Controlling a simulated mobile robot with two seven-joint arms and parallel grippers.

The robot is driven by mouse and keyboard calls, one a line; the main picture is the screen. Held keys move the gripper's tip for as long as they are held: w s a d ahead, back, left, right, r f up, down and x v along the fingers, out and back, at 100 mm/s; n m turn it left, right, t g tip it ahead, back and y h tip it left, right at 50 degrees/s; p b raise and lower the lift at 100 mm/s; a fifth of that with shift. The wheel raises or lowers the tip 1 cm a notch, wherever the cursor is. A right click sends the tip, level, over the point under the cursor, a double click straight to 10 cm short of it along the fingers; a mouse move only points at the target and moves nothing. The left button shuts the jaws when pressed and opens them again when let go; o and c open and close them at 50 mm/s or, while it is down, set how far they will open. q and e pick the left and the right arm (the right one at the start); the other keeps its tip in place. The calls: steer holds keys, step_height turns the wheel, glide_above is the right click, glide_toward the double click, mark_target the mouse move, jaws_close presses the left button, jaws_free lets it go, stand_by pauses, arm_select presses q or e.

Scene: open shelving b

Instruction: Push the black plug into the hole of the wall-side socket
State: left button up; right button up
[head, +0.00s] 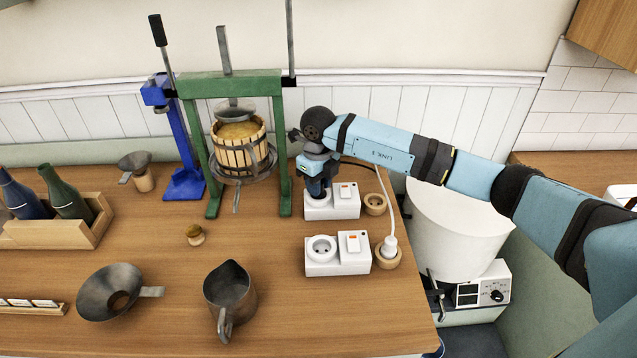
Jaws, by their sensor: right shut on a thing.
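The wall-side socket (345,208) is a white block with a red-lit switch on its right half; its hole on the left half is largely hidden by my right gripper. My right gripper (317,190) points down over that hole, shut on the black plug. The plug is mostly hidden by the fingers; a black cord runs right from behind the gripper. I cannot tell how deep the plug sits in the hole. My left gripper is not in view.
A second white socket (322,268) with an open hole lies nearer. A white plug (388,246) stands in a wooden ring; another wooden ring (375,208) sits beside the wall-side socket. A green press (188,140) stands left of my gripper. A metal jug (230,290) stands in front.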

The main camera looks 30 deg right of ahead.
steer(key=shift+f, duration=0.15)
stand_by(0.5)
steer(key=o, duration=1.3)
steer(key=shift+r+p, duration=1.75)
steer(key=shift+r, duration=1.75)
steer(key=shift+s+f, duration=0.1)
